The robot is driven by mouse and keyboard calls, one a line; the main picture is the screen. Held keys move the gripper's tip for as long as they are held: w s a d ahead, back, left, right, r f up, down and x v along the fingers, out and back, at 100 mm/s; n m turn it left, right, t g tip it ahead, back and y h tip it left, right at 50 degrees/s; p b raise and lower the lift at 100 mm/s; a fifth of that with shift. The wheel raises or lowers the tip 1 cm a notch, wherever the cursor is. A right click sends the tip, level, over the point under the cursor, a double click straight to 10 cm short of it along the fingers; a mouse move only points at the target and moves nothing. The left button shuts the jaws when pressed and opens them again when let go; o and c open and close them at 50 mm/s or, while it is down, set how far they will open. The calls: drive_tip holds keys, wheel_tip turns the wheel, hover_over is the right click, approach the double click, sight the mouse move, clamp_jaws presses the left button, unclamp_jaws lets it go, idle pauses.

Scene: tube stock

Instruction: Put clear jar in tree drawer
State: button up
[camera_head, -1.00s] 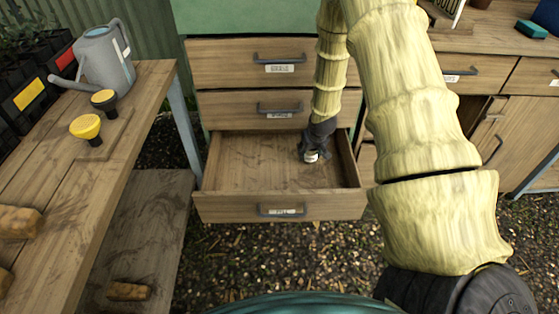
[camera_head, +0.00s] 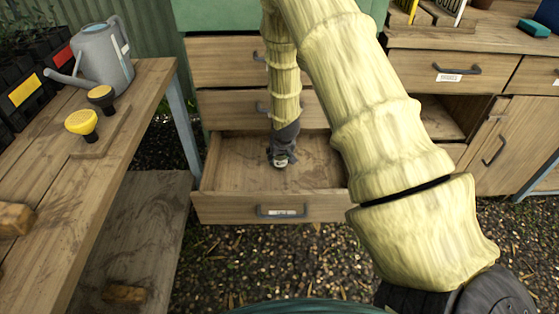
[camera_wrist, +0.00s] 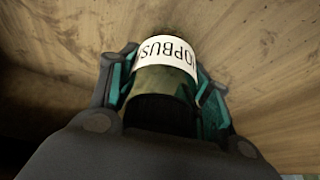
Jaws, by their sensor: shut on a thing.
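The clear jar (camera_wrist: 165,77) shows in the wrist view as a glassy, dark-tinted body with a white label reading roughly "HOPBUSH", partly cut off. My gripper (camera_wrist: 168,88) is shut on it, with teal-padded fingers on both sides. In the head view my gripper (camera_head: 281,158) points down inside the open bottom drawer (camera_head: 225,208), near its middle. The jar is mostly hidden there. I cannot tell whether it touches the drawer floor. The drawer's front bears a small label too small to read.
Two shut drawers (camera_head: 222,108) are above the open one. A bench (camera_head: 110,150) with a grey watering can (camera_head: 103,62) and a yellow sprinkler rose (camera_head: 82,123) stands left. A wooden cabinet (camera_head: 520,140) stands right. The drawer floor around my gripper looks bare.

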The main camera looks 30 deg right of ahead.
drive_tip(key=shift+w+f, duration=0.1)
drive_tip(key=shift+f, duration=0.75)
drive_tip(key=shift+r, duration=0.1)
drive_tip(key=o, duration=1.3)
drive_tip(key=p+v, duration=0.2)
drive_tip(key=v, duration=1)
drive_tip(key=shift+p, duration=0.3)
